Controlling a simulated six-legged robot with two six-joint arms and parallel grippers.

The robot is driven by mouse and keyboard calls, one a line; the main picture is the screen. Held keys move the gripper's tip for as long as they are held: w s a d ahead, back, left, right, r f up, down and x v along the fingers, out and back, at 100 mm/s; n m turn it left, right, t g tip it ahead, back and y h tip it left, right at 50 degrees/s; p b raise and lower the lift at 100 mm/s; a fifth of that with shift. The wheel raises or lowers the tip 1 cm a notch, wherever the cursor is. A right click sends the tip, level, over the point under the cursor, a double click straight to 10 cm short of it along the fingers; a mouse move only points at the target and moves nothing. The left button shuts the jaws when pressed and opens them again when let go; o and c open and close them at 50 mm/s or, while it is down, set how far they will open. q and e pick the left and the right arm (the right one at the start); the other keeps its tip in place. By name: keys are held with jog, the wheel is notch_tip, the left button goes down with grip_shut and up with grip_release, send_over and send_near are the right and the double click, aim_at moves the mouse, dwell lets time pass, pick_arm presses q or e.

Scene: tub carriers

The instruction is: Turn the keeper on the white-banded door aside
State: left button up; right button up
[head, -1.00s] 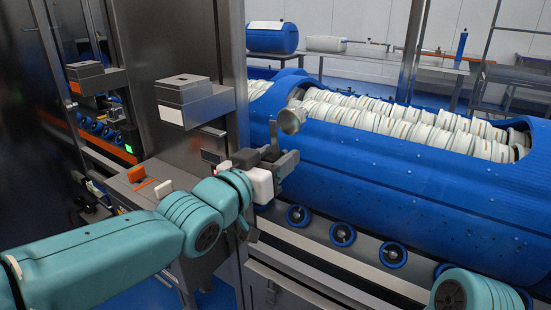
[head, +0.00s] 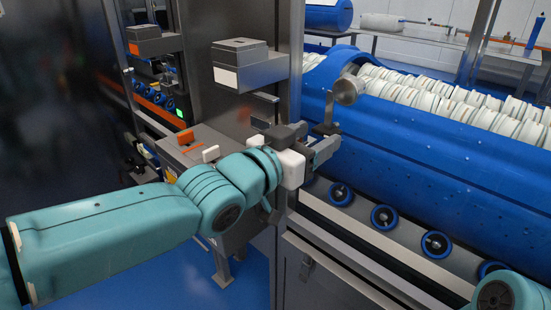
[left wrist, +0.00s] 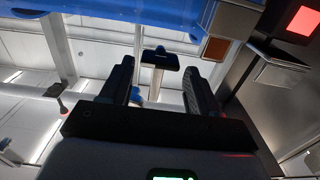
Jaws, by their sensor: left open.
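My left gripper (head: 322,143) is open beside the near end of the blue tub, under a metal disc (head: 347,90) on a dark upright bar. In the left wrist view, a dark crosspiece on a pale stem (left wrist: 160,60) shows between the open fingers (left wrist: 158,90). I cannot tell whether it touches them. A grey box with a white band (head: 225,77) sticks out from the steel pillar, left of and above the gripper. A similar box with an orange band (head: 134,48) stands farther left. I cannot tell for certain which part is the keeper. My right gripper is out of view.
The blue tub (head: 430,165), full of pale discs, lies on blue-rimmed rollers (head: 386,217) at the right. A steel ledge with small orange tabs (head: 185,138) lies behind my left wrist. A bench (head: 440,42) stands at the back. Blue floor shows below.

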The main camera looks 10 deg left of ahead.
pick_arm(q)
jog(key=p+v, duration=0.1)
jog(key=v, duration=1.1)
